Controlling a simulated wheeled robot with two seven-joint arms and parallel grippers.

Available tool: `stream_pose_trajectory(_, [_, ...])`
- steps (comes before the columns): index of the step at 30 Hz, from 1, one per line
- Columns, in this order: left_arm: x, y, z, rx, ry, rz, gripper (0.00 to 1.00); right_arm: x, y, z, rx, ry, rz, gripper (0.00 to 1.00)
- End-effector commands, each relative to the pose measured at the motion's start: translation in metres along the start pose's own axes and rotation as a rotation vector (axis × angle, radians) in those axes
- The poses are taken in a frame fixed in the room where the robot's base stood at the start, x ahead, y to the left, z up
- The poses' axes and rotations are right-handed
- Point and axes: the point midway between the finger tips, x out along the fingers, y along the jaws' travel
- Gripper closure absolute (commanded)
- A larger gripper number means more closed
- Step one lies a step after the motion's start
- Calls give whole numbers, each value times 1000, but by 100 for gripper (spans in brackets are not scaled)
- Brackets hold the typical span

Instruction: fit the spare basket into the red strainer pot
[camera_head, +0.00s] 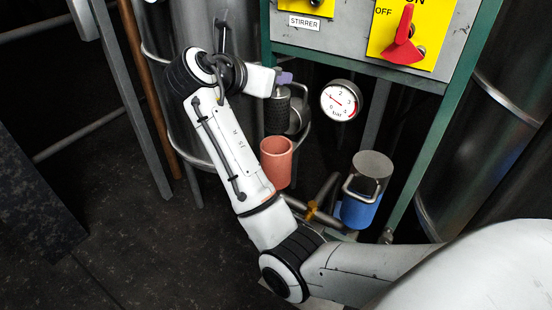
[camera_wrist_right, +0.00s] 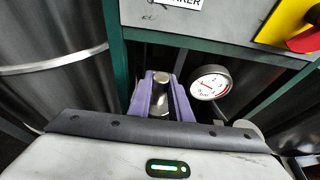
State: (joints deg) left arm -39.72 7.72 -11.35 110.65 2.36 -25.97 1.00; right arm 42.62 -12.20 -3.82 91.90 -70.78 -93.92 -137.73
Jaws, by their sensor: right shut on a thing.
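My right gripper (camera_head: 284,78) has purple fingers and is shut on the spare basket (camera_head: 277,114), a dark mesh cylinder hanging upright below it. In the right wrist view the fingers (camera_wrist_right: 161,100) stand on both sides of the basket's metal top (camera_wrist_right: 160,81). The red strainer pot (camera_head: 276,172) is an open-topped, salmon-red cup directly below the basket in the head view. The basket's lower end shows just above the pot's back rim; I cannot tell the exact gap. The pot does not show in the wrist view. My left gripper is not in view.
A pressure gauge (camera_head: 341,100) is right of the held basket. A panel with a red switch (camera_head: 403,42) is above.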

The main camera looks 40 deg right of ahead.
Motion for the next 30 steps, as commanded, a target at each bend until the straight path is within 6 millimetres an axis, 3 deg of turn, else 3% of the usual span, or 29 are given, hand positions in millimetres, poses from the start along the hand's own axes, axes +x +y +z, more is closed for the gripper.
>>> stream_pose_trajectory(3, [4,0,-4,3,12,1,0,13,-1,-33,-7,1,-2,100])
stream_pose_trajectory(9, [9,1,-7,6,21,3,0,32,-1,-79,-5,0,0,100])
stream_pose_trajectory(17, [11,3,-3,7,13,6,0,42,-1,-103,-2,-2,1,100])
stream_pose_trajectory(24, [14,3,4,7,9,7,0,56,-1,-138,-5,-1,0,100])
stream_pose_trajectory(30, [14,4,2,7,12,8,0,61,0,-148,-1,-3,2,100])
